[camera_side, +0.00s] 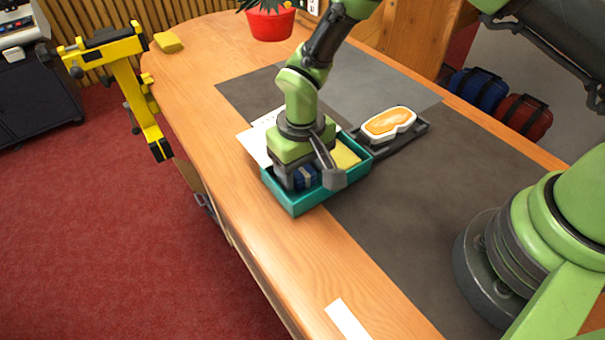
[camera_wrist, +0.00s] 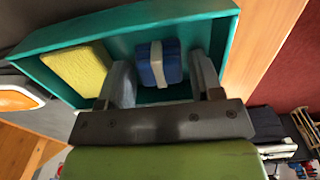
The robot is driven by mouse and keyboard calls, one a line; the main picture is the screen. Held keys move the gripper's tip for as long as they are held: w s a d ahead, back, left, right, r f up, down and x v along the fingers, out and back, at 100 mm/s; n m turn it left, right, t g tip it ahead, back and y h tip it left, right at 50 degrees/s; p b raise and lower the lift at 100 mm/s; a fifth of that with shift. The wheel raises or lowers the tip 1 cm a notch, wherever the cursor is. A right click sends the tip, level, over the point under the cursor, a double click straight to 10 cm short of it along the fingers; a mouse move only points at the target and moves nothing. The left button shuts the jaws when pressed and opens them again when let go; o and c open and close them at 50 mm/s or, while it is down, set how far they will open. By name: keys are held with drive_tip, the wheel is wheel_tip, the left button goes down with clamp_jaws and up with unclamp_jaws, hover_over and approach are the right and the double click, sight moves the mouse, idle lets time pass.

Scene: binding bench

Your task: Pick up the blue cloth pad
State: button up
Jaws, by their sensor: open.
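The blue cloth pad (camera_wrist: 158,63) has a white band around it and lies in the teal tray (camera_wrist: 45,58), near one end. In the side view the blue pad (camera_side: 306,177) shows partly under my gripper, which hides the rest of it. My gripper (camera_wrist: 162,72) is open in the wrist view, with one finger on each side of the blue pad. Gaps show between the pad and both fingers. In the side view my gripper (camera_side: 311,179) is low in the tray (camera_side: 297,205), pointing down.
A yellow pad (camera_wrist: 80,72) shares the tray, left of my fingers in the wrist view. A dark holder with an orange and white piece (camera_side: 389,122) stands beside the tray. White paper (camera_side: 258,143) lies behind it. The wooden tabletop in front (camera_side: 300,255) is mostly clear.

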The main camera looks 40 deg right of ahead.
drive_tip(key=shift+f, duration=0.3)
drive_tip(key=c, duration=0.7)
wheel_tip(320, 180, up, 10)
drive_tip(key=shift+r, duration=0.1)
drive_tip(key=o, duration=0.4)
drive_tip(key=shift+c, duration=1.6)
hover_over(337, 153)
drive_tip(key=shift+s+a+f, duration=0.1)
drive_tip(key=shift+f, duration=3.35)
